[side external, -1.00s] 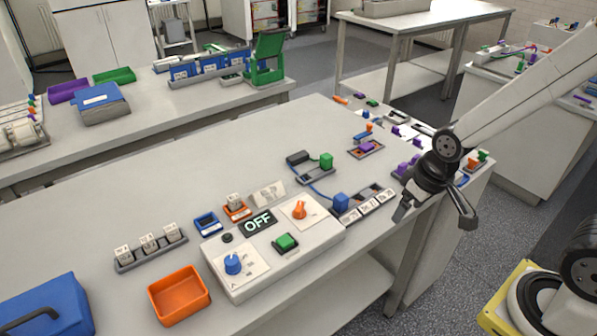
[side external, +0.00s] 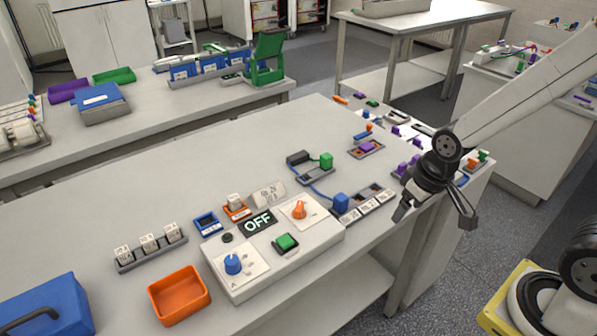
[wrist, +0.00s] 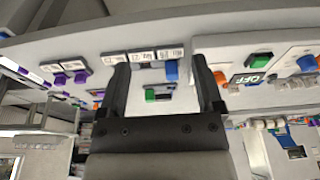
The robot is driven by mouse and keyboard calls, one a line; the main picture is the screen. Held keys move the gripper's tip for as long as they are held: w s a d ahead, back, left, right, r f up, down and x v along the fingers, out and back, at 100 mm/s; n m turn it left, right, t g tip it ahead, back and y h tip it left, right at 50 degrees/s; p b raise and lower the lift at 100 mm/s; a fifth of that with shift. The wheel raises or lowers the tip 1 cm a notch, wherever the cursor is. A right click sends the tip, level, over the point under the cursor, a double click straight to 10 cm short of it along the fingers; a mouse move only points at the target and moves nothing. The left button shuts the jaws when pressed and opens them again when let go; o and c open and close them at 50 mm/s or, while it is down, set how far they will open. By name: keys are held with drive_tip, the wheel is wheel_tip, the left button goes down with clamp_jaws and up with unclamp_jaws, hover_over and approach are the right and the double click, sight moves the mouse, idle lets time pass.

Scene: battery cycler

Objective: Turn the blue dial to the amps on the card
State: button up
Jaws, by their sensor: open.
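The blue dial (side external: 232,263) sits on a white panel marked A at the near left corner of the cycler box (side external: 318,240). The direction of its pointer is too small to tell. A pale card (side external: 268,193) stands behind the box's OFF display (side external: 257,223); its print is too small to read surely. My gripper (side external: 435,216) is open and empty beyond the right end of the box, near the bench's front edge, well away from the dial. The wrist view also shows my gripper (wrist: 163,72) with its fingers apart. I cannot make out the blue dial there.
The box also carries an orange knob (side external: 299,210) and a green button (side external: 286,242). An orange tray (side external: 179,295) lies left of it. A blue plug block (side external: 340,202) and a labelled holder (side external: 368,205) lie between the box and my gripper. The bench's left middle is clear.

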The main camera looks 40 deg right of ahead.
drive_tip(key=shift+c, duration=0.5)
drive_tip(key=n+g, duration=0.3)
drive_tip(key=n, duration=1.5)
hover_over(231, 259)
drive_tip(key=shift+f, duration=0.3)
drive_tip(key=shift+f, duration=3.9)
